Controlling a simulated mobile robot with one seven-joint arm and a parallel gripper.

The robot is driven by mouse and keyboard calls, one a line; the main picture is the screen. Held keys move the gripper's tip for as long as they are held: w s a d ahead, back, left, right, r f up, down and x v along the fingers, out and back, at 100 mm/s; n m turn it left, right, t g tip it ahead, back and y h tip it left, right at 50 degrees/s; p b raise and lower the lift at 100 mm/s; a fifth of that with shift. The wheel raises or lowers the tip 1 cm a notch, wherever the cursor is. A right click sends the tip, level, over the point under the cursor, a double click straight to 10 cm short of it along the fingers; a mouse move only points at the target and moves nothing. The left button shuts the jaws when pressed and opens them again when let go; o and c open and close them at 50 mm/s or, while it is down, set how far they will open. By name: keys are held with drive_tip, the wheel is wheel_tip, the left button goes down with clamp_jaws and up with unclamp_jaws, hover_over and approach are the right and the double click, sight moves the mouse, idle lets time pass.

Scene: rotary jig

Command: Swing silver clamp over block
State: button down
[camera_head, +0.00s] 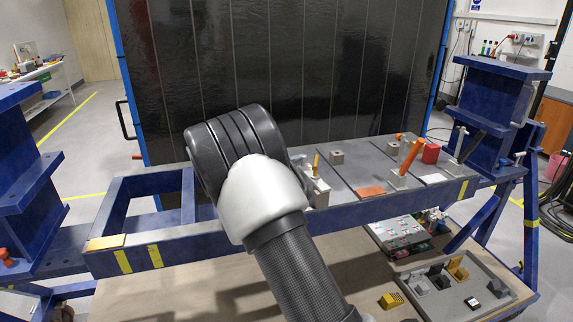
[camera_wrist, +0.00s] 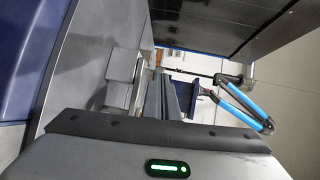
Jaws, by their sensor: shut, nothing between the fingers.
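My gripper is hidden behind my own arm in the head view. In the wrist view my gripper (camera_wrist: 170,82) is shut and empty, its fingers close beside a silver metal part (camera_wrist: 142,80). A grey block (camera_wrist: 124,62) sits just left of that part. In the head view a grey clamp-like fixture (camera_head: 318,190) stands on the blue beam beside my arm, partly covered. A small grey block (camera_head: 336,157) sits behind it. Another silver clamp-like piece (camera_head: 457,165) with a lever stands toward the beam's right end. I cannot tell which is the silver clamp meant.
An orange-handled clamp (camera_head: 405,165), a red block (camera_head: 431,153) and an orange plate (camera_head: 370,191) are on the beam (camera_head: 345,213). A dark panel (camera_head: 290,70) rises behind. A blue-handled tool (camera_wrist: 240,105) shows right of my fingers. A grey tray (camera_head: 490,300) lies below.

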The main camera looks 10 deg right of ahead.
idle(0.3)
drive_tip(key=shift+b+x, duration=0.85)
drive_tip(key=shift+b, duration=0.35)
drive_tip(key=shift+d+r, duration=0.15)
drive_tip(key=shift+r, duration=0.15)
